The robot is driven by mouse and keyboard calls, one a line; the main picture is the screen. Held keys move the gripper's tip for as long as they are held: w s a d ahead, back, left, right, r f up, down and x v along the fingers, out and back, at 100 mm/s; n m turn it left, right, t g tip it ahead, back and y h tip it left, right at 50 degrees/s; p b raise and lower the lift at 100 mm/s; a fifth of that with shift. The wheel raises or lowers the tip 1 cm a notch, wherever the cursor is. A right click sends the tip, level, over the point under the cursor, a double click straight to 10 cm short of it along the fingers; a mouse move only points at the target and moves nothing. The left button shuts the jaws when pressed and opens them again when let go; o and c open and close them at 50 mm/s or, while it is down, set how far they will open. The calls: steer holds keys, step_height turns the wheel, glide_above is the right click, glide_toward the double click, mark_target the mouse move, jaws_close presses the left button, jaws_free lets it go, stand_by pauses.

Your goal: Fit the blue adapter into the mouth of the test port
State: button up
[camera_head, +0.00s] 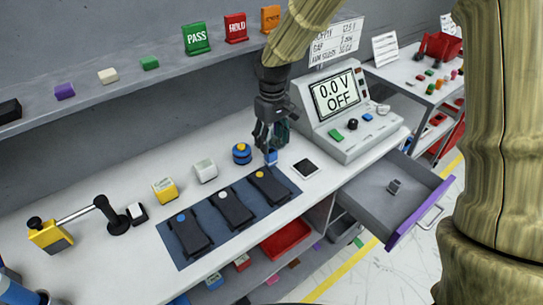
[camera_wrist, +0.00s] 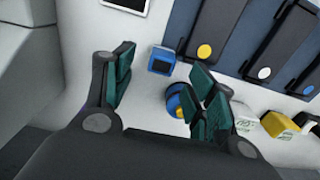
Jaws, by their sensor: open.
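A small blue block (camera_head: 271,157), which looks like the blue adapter, sits on the white bench just beyond the mat. My gripper (camera_head: 270,136) is right above it, pointing down. In the wrist view the blue block (camera_wrist: 161,60) has a dark face and shows in the gap between the spread green-padded fingers of my gripper (camera_wrist: 162,85). The fingers are open, with nothing held between them. The test port cannot be made out for certain; a small round grey fitting (camera_head: 383,109) sits at the right of the meter (camera_head: 345,115), which reads "0.0 V OFF".
A blue-yellow round object (camera_head: 241,153) stands left of my gripper, close to one finger in the wrist view. A dark-blue mat (camera_head: 188,256) holds three black modules. A white-framed dark tile (camera_head: 305,169) lies to the right. A drawer (camera_head: 375,203) stands open at the bench front.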

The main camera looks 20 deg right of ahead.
mark_target(271, 150)
steer(key=shift+w+a+f, duration=0.1)
steer(key=shift+w+f, duration=0.55)
steer(key=shift+f, duration=0.05)
steer(key=shift+w+f, duration=0.1)
steer(key=shift+f, duration=0.3)
steer(key=shift+s+f+p, duration=0.6)
steer(key=shift+s+f, duration=0.2)
steer(key=shift+f, duration=0.2)
steer(key=shift+w+f, duration=0.2)
steer(key=shift+f, duration=0.35)
steer(key=shift+w+f, duration=0.2)
steer(key=shift+f, duration=0.3)
steer(key=shift+s+r, duration=0.15)
steer(key=shift+s, duration=0.05)
steer(key=shift+w+a, duration=0.1)
steer(key=c, duration=1.2)
